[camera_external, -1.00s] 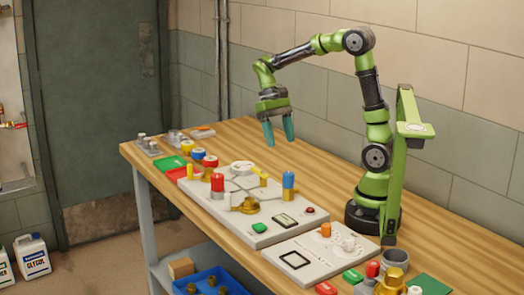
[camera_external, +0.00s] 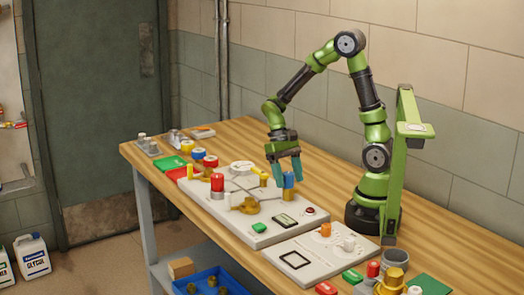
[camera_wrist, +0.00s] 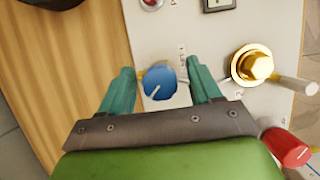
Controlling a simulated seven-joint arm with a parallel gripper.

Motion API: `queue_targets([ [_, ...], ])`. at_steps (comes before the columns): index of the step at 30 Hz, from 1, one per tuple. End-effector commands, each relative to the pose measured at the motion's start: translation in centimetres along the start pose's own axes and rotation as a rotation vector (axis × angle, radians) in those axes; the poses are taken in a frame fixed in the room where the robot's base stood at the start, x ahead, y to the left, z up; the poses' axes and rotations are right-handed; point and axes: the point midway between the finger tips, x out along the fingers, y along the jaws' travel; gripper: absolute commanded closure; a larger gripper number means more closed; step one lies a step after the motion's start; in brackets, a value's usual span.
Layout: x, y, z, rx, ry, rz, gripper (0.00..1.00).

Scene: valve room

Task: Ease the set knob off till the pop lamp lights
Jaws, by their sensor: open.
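A blue knob (camera_external: 288,181) stands on a post on the pale valve board (camera_external: 262,238). In the wrist view the knob (camera_wrist: 158,83) shows a white pointer line on its top. My gripper (camera_external: 286,174) is open, pointing down over it. In the wrist view one teal finger of my gripper (camera_wrist: 159,85) is on each side of the knob, with a gap visible at the right; contact at the left is unclear. A small round red lamp (camera_external: 310,211) sits on the board near a dark display (camera_external: 285,220). I cannot read its label or tell whether it is lit.
A second pale panel (camera_external: 318,258) with an orange knob lies nearer the base. Bare wood lies behind the board.

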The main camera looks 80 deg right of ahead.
Motion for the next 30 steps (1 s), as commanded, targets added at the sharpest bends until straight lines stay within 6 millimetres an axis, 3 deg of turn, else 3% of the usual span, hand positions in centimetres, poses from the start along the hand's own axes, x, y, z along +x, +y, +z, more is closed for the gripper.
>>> queue_targets([
  [1, -0.02, 0.0, -0.01, 0.0, 0.0, 0.0, 0.41],
  [9, -0.05, 0.0, -0.01, 0.0, 0.001, 0.0, 0.83],
  [12, -0.06, 0.0, -0.01, -0.002, 0.001, 0.0, 0.92],
  [19, -0.06, -0.02, 0.0, -0.139, 0.0, 0.057, 0.93],
  [26, -0.08, 0.02, 0.0, -0.146, 0.0, 0.06, 0.93],
  [27, -0.09, 0.02, 0.0, -0.145, 0.0, 0.06, 0.61],
  [30, -0.08, 0.02, 0.0, -0.145, 0.0, 0.06, 0.45],
])
